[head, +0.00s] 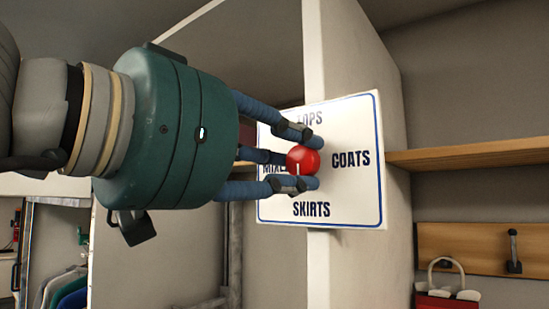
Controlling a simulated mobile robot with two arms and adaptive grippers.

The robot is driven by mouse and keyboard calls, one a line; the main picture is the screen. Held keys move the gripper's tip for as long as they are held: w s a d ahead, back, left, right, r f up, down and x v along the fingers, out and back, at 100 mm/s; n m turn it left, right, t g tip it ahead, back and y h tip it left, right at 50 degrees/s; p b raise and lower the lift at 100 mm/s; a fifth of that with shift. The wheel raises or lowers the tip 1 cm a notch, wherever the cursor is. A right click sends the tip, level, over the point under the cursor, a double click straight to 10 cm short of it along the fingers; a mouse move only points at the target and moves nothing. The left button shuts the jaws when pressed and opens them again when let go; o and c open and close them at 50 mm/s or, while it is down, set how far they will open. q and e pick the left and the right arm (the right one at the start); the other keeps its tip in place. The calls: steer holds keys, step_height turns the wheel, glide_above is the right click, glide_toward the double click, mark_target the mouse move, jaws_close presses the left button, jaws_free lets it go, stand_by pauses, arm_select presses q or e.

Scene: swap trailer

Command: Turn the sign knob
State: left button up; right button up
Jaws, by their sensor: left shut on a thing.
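The sign (352,203) is a white board with a blue border, fixed to the edge of a pale upright panel. It reads COATS at the right and SKIRTS at the bottom; the top word and the left word are partly hidden by my fingers. The round red knob (303,159) is at the middle of the sign, with a small white mark on its lower part. My left gripper (312,163) comes in from the left, its blue fingers closed around the knob. My right gripper is not in view.
A wooden shelf (470,155) runs along the right wall. Below it are a wooden rail with a dark hook (513,252) and a red bag (446,299) with a pale handle. Hanging clothes (66,289) show at the lower left.

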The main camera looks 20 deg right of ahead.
arm_select(q)
steer(key=o, duration=1.1)
steer(key=shift+o, duration=0.2)
steer(key=v, duration=1.2)
steer(key=shift+w, duration=0.1)
